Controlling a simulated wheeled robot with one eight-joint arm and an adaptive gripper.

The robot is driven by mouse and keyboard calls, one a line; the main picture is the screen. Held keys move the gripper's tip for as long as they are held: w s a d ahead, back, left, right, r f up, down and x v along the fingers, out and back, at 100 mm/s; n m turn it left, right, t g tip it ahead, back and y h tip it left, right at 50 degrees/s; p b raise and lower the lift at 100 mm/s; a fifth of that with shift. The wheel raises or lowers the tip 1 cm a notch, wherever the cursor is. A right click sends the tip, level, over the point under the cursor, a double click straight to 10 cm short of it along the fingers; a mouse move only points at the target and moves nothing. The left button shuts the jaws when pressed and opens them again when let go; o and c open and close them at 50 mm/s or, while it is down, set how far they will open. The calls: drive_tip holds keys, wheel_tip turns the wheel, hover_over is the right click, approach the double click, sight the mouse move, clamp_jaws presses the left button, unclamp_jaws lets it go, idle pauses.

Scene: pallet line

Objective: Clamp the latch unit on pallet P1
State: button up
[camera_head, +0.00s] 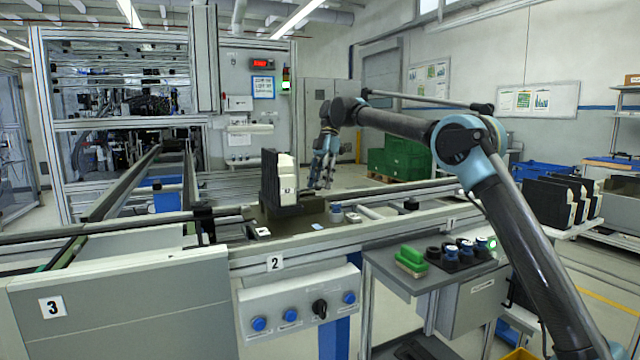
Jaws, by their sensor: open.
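An upright unit with a black back and a white front (287,180), apparently the latch unit, stands on a dark pallet (262,215) on the conveyor. I cannot read a P1 label on the pallet. My gripper (321,183) is just to the right of the unit, fingers pointing down, above the right part of the pallet. It is open and appears empty. A gap shows between it and the unit in this view. Small grey cylindrical parts (337,213) sit at the pallet's right end. Any clamp on the pallet is too small to make out.
A shelf in front holds a green block (410,260) and several black-and-blue round parts (451,254). A button panel (300,308) is below the conveyor. Several black-and-white units (550,202) stand on a rack at right. Green crates (403,158) are behind.

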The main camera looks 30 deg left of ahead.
drive_tip(key=v, duration=0.7)
drive_tip(key=shift+w, duration=0.2)
drive_tip(key=shift+r, duration=0.15)
idle(0.5)
